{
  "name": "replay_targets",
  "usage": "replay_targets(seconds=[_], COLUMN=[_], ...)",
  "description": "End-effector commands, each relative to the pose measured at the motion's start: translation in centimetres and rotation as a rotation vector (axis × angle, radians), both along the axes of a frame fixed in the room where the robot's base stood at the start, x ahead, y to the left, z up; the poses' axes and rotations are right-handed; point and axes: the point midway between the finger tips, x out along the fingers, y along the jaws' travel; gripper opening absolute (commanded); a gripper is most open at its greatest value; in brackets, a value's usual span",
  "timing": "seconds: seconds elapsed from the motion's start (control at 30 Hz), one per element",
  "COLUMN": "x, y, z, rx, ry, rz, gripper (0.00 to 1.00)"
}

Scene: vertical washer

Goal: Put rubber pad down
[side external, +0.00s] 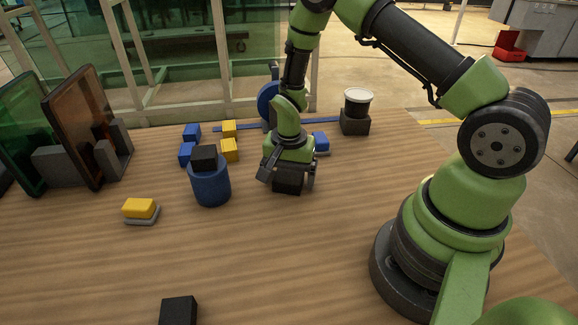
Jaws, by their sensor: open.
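My gripper (287,181) points down over the middle of the wooden table, right of a blue cylinder. Its fingers are open, one on each side of a dark block (288,185), which may be the rubber pad. The block is low, at or close to the tabletop; I cannot tell whether it touches the table or the fingers. Its top is hidden by my gripper. A similar black block (204,155) sits on top of the blue cylinder (210,185). Another black block (178,309) lies at the front edge of the picture.
A yellow block on a grey base (140,209) lies at left. Several small blue and yellow blocks (229,149) stand behind the cylinder. Dark panels (90,125) stand in holders at far left. A white-lidded black jar (357,102) stands at back right. The front centre table is clear.

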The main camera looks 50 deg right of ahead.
Motion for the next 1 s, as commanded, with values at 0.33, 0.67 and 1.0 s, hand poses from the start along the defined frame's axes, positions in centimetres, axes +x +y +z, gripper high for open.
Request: replay_targets(seconds=[0.33,0.67,1.0], x=[0.2,0.1,-1.2], y=[0.0,0.0,1.4], z=[5.7,11.3,18.4], rx=[-0.001,-0.001,0.001], ry=[-0.008,-0.004,-0.126], rz=[0.000,0.001,0.137], gripper=[0.89,0.89,0.89])
